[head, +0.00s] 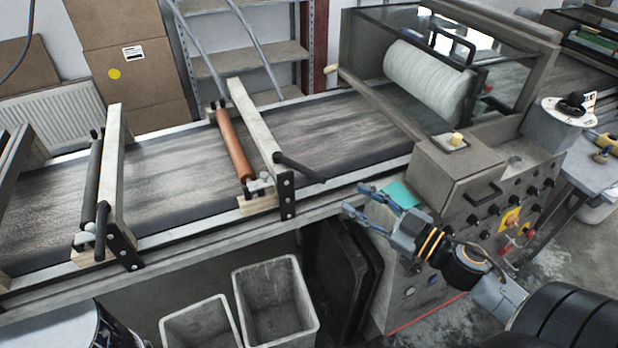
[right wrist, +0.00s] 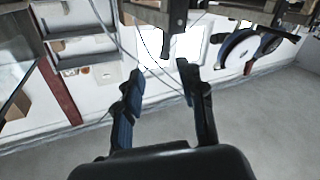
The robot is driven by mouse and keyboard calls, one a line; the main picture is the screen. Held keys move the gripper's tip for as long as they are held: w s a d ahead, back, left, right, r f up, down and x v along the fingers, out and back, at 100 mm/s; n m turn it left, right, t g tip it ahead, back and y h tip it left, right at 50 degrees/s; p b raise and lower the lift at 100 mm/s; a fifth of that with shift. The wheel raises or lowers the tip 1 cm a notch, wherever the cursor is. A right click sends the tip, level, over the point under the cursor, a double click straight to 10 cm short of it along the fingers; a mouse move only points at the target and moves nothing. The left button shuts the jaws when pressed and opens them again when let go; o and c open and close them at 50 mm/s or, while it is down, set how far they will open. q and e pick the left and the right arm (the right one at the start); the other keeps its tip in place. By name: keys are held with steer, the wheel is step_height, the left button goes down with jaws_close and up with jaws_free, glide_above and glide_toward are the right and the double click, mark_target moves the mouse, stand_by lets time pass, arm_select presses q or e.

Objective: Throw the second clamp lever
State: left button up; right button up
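Two roller clamps cross the conveyor belt in the head view. The left clamp's black lever (head: 101,232) stands roughly upright beside its black bolted plate. The other clamp, with the orange-brown roller (head: 233,146), has a black lever (head: 300,168) slanting out to the right and slightly down. My right gripper (head: 355,200) is open and empty, beyond the belt's near edge, to the right of and below that lever's end, apart from it. In the right wrist view its two fingers (right wrist: 160,72) are spread with nothing between them. My left gripper is not seen.
The conveyor's near rail (head: 190,232) runs below the clamps. A machine housing with knobs (head: 490,205) stands right of my gripper, and a white roller (head: 428,80) sits behind glass. Two grey bins (head: 275,300) stand below the belt. The belt between clamp and housing is clear.

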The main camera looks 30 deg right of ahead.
mark_target(309, 169)
steer(key=shift+g+y, duration=0.3)
steer(key=shift+y, duration=0.4)
steer(key=p+x, duration=0.1)
steer(key=x, duration=0.3)
steer(key=p+x, duration=0.1)
steer(key=x, duration=0.3)
steer(key=r+p+x, duration=0.1)
steer(key=x, duration=0.2)
steer(key=shift+w+a, duration=0.1)
steer(key=shift+w, duration=0.3)
steer(key=shift+x, duration=0.8)
steer(key=shift+f, duration=0.15)
jaws_close()
